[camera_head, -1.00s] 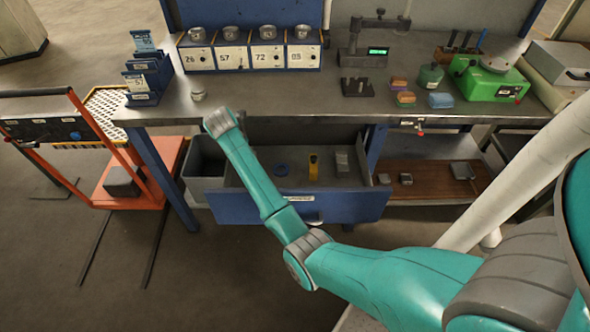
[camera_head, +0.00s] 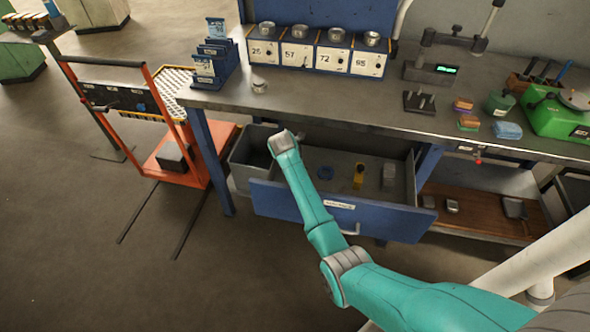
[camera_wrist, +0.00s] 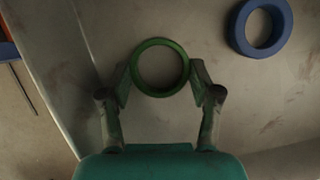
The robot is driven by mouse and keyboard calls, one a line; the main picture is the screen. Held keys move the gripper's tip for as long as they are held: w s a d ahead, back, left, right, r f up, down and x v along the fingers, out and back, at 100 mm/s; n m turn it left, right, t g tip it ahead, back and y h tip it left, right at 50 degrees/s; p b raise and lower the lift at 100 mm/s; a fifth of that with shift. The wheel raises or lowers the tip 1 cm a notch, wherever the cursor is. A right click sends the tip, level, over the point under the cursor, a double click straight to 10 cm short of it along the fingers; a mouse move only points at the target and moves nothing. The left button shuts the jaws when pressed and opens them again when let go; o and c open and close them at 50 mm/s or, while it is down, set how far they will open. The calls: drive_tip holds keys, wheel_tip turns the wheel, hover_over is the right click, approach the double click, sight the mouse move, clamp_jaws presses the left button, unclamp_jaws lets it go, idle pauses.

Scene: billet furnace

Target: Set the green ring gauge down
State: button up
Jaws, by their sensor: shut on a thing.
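The green ring gauge (camera_wrist: 160,67) shows in the wrist view between the two fingertips of my gripper (camera_wrist: 161,80). My gripper is shut on it, with one finger on either side. The ring is over the grey floor of the open drawer (camera_head: 400,221); I cannot tell whether it touches the floor. In the head view my arm's end hides the fingers and the green ring.
A grey bin (camera_head: 250,158) stands left. The workbench (camera_head: 350,108) overhangs behind. An orange cart (camera_head: 195,165) stands at the left.

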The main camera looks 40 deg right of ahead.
drive_tip(key=shift+f, duration=0.1)
drive_tip(key=o, duration=1.4)
drive_tip(key=shift+c, duration=0.2)
drive_tip(key=v, duration=1.2)
